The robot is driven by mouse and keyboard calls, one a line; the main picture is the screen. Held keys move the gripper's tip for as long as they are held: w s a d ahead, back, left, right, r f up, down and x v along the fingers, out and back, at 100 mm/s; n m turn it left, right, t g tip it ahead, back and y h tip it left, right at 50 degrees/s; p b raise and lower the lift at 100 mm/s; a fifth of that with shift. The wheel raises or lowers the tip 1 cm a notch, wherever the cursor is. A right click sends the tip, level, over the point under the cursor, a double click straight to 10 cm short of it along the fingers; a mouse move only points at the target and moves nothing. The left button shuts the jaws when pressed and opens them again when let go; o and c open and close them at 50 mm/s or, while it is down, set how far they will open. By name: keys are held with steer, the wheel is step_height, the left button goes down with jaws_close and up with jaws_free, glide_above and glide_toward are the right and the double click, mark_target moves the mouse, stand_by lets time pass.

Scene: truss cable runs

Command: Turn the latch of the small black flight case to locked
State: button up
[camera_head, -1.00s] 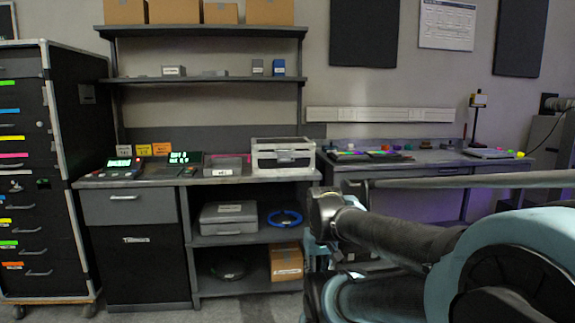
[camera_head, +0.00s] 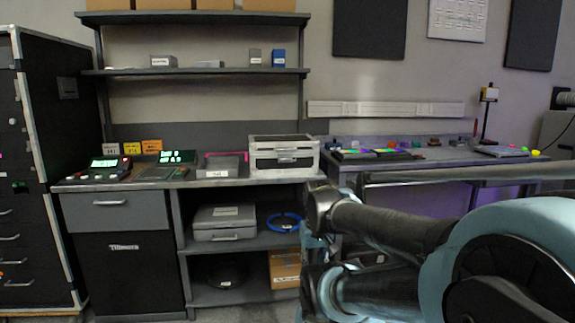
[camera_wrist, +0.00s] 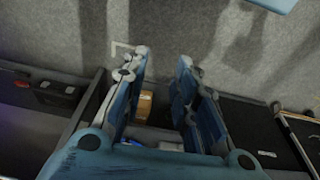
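A small case (camera_head: 284,158) with pale metal edges, a dark top and a front catch stands on the workbench in the head view. I cannot tell whether it is the task's flight case, and its latch position is too small to read. In the wrist view a black case-like box (camera_wrist: 56,92) with a small red mark lies at the left; I cannot tell what it is. My gripper (camera_wrist: 164,68) is open in the wrist view, its two blue fingers apart with nothing between them. It is clear of both cases.
A grey case (camera_head: 224,222) and a blue cable coil (camera_head: 285,221) lie on the shelf below, with a cardboard box (camera_head: 285,268) underneath. A tall drawer cabinet (camera_head: 40,150) stands at the left. A second table (camera_head: 440,158) with small items is at the right.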

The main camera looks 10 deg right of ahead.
steer(key=w+a+r+m+t+y, duration=0.1)
steer(key=w+a+r+y, duration=0.15)
steer(key=w, duration=0.35)
steer(key=w+a+r+m+t+y, duration=0.2)
steer(key=w+a+r, duration=0.15)
steer(key=w, duration=0.25)
steer(key=m+t+y, duration=0.2)
steer(key=m+t, duration=0.9)
glide_toward(288, 160)
steer(key=x, duration=0.9)
steer(key=shift+a+f, duration=0.15)
steer(key=shift+f, duration=0.1)
jaws_close()
